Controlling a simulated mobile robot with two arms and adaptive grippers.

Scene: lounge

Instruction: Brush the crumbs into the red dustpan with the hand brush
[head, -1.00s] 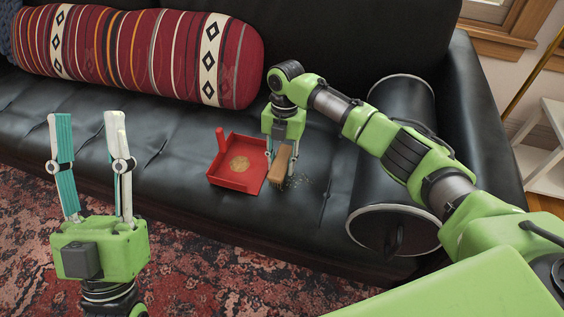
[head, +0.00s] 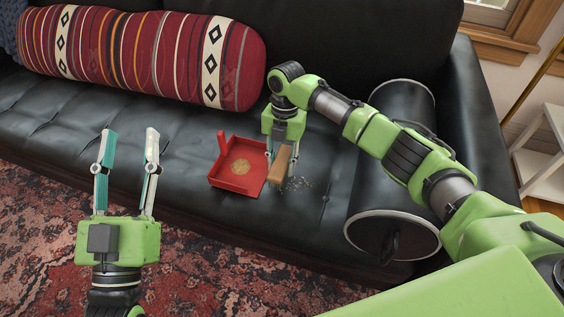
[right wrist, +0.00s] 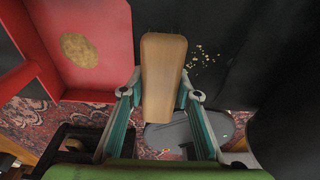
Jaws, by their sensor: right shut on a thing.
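The red dustpan (head: 236,182) lies on the black sofa seat, its handle standing up at the left. A round tan patch (head: 240,166) shows on its floor. My right gripper (head: 276,156) is shut on the wooden hand brush (head: 281,163), just right of the dustpan. In the right wrist view the brush (right wrist: 162,75) sits between the two fingers, with the dustpan (right wrist: 98,50) to its left. Small pale crumbs (head: 299,183) lie scattered on the seat right of the brush; they also show in the right wrist view (right wrist: 203,57). My left gripper (head: 128,150) is open and empty, in front of the sofa.
A black cylindrical bolster (head: 388,228) with pale rims lies on the seat at the right, near the crumbs. A striped red cushion (head: 150,50) leans along the sofa back. A patterned rug (head: 220,262) covers the floor. Seat left of the dustpan is clear.

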